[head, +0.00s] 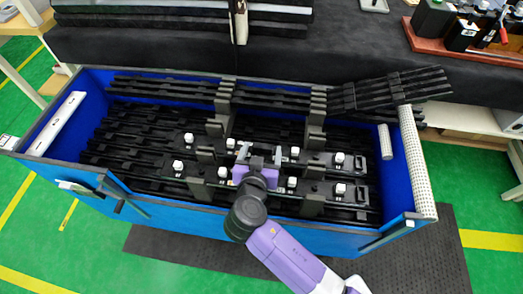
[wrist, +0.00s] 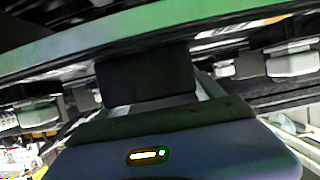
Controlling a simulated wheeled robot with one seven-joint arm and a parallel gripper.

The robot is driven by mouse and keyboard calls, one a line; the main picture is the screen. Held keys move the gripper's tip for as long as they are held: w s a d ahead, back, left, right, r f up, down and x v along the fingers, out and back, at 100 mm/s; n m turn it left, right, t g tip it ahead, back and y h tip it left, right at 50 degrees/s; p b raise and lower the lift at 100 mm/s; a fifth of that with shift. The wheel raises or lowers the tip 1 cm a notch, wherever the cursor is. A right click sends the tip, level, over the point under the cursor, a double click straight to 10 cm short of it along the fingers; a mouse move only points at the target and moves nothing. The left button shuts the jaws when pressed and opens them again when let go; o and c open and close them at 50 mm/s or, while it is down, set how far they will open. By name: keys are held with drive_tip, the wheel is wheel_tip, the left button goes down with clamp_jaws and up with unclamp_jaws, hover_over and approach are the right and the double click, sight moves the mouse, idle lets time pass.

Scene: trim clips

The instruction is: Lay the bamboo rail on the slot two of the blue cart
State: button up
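The blue cart (head: 180,212) is an open blue bin across the middle of the head view, holding many long black rails and upright black dividers (head: 312,204). No rail shows a clear bamboo colour, and I cannot tell which slot is slot two. Several white knobs (head: 340,188) sit in two rows over the rails. My gripper (head: 261,153) is over the middle of the cart, its two grey fingers apart. In the wrist view a black block (wrist: 146,78) is in front of the gripper, close to a long green-edged bar (wrist: 60,60); contact is unclear.
Black rails (head: 395,88) fan out past the cart's back right corner. A white perforated strip (head: 415,160) lines its right end, and a white bar (head: 57,123) its left. A black bench (head: 340,55) runs behind. Green floor and a dark mat (head: 440,250) lie in front.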

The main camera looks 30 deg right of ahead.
drive_tip(key=shift+r, duration=0.2)
drive_tip(key=v, duration=1.2)
drive_tip(key=shift+f, duration=0.2)
